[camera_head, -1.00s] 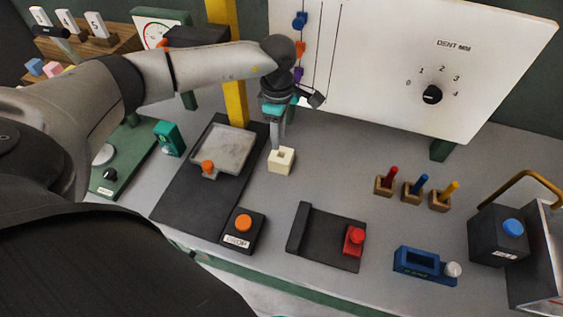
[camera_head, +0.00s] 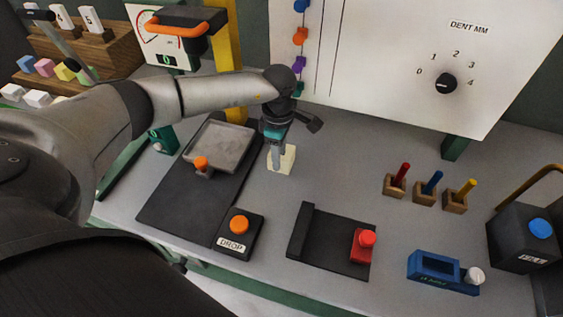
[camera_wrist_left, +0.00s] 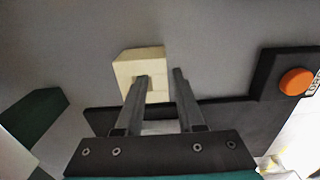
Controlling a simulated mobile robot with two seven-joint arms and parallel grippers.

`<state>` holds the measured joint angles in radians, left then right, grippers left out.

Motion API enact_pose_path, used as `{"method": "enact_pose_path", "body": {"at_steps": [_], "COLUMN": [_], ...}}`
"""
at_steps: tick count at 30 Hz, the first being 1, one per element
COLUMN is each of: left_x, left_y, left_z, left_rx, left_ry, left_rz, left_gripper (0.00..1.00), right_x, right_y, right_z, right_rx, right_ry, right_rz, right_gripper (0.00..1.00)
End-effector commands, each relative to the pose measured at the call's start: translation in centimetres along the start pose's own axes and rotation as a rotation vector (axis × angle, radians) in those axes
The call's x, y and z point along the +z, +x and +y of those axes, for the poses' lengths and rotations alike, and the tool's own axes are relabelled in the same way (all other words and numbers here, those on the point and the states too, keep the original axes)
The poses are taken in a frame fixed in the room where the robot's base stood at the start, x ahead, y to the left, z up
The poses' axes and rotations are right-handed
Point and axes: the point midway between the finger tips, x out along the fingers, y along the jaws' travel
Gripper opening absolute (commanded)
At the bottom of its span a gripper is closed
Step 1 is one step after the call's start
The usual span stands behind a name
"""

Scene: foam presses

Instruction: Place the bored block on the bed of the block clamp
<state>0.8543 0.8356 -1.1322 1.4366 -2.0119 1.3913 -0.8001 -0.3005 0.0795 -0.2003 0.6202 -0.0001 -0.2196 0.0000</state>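The bored block (camera_head: 289,157) is a cream cube standing on the grey bench, right of the dark plate with the tray. My left gripper (camera_head: 279,167) points down at it, with its fingers in front of the block. In the left wrist view the fingers (camera_wrist_left: 161,76) are apart. One fingertip overlaps the dark bore of the block (camera_wrist_left: 138,60); the other is just past its right side. I cannot tell whether they touch it. What looks like the block clamp is a black bed (camera_head: 327,242) with a raised left jaw and a red knob (camera_head: 365,240); its bed is empty.
A black DROP box with an orange button (camera_head: 239,225) stands between the tray plate (camera_head: 180,205) and the clamp. Three coloured pegs in wooden holders (camera_head: 427,188) and a blue fixture (camera_head: 440,270) are at the right. A white dial panel (camera_head: 400,60) stands behind. Bench between block and pegs is clear.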

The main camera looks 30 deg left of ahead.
Motion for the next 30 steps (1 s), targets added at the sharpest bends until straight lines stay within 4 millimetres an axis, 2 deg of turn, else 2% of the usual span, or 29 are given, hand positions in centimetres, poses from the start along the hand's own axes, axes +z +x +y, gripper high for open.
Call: {"method": "enact_pose_path", "body": {"at_steps": [1, 3, 11, 21, 30], "left_x": [0.01, 0.0, -0.01, -0.02, -0.03], "left_y": [0.93, 1.31, 1.24, 1.23, 1.22], "left_z": [-0.01, 0.0, 0.01, 0.01, 0.02], "left_rx": [0.0, 0.0, 0.0, 0.0, 0.001], "left_ry": [0.0, -0.001, -0.001, 0.0, -0.001], "left_rz": [0.0, -0.001, 0.0, 0.0, 0.0], "left_gripper": [0.38, 0.38, 0.38, 0.0, 0.0], "right_x": [0.12, 0.16, 0.18, 0.19, 0.17], "right_y": [0.77, 1.02, 0.92, 0.92, 0.92], "right_z": [-0.01, -0.01, 0.0, 0.01, 0.01], "right_rx": [0.0, 0.0, 0.0, 0.0, 0.0], "right_ry": [0.0, 0.0, 0.0, 0.0, 0.0], "right_rz": [-0.001, -0.001, -0.002, -0.003, -0.002], "right_gripper": [0.5, 0.5, 0.5, 0.5, 0.5]}}
